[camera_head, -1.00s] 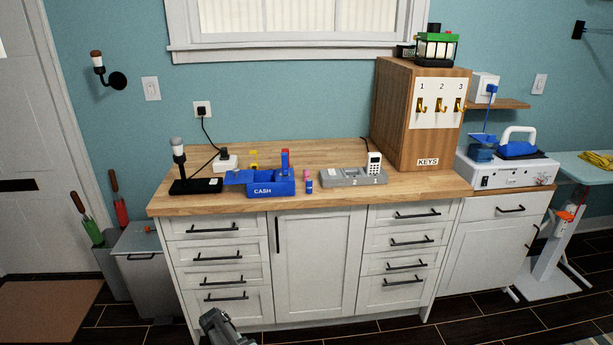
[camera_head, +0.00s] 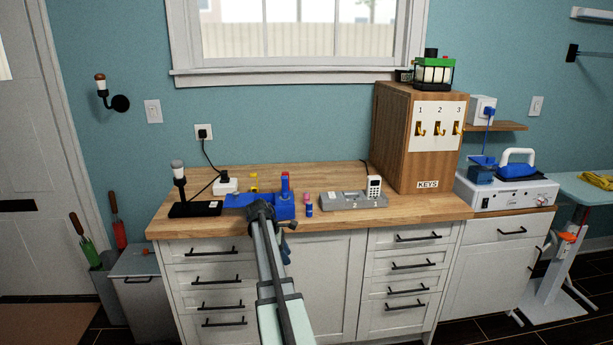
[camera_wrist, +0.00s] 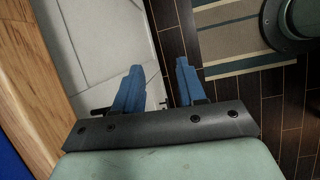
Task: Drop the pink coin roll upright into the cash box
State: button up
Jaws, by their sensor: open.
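The blue cash box (camera_head: 285,212) stands on the wooden counter, its front partly hidden by my arm. In the head view my arm's end is before the box; the fingers are not clear there.
A grey tray with a white keypad device (camera_head: 374,187) stands right of the roll. A wooden key cabinet (camera_head: 403,140) is farther right. A black stand (camera_head: 195,208) is left of the box. The wooden counter edge (camera_wrist: 45,95) runs along the wrist view's left.

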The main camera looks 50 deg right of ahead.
jog(key=s+d+r+n, duration=0.1)
jog(key=s+d+r, duration=0.2)
jog(key=d+r, duration=1)
notch_tip(320, 180, up, 9)
jog(key=n+t+y, duration=0.3)
jog(key=n, duration=0.3)
send_over(307, 192)
jog(key=shift+s+a+f, duration=0.2)
jog(key=shift+s+a, duration=0.1)
jog(key=shift+s, duration=0.15)
jog(key=shift+w+d+y, duration=0.1)
jog(key=shift+w+y, duration=0.2)
jog(key=shift+w, duration=0.15)
jog(key=shift+f, duration=4.05)
jog(key=c, duration=0.7)
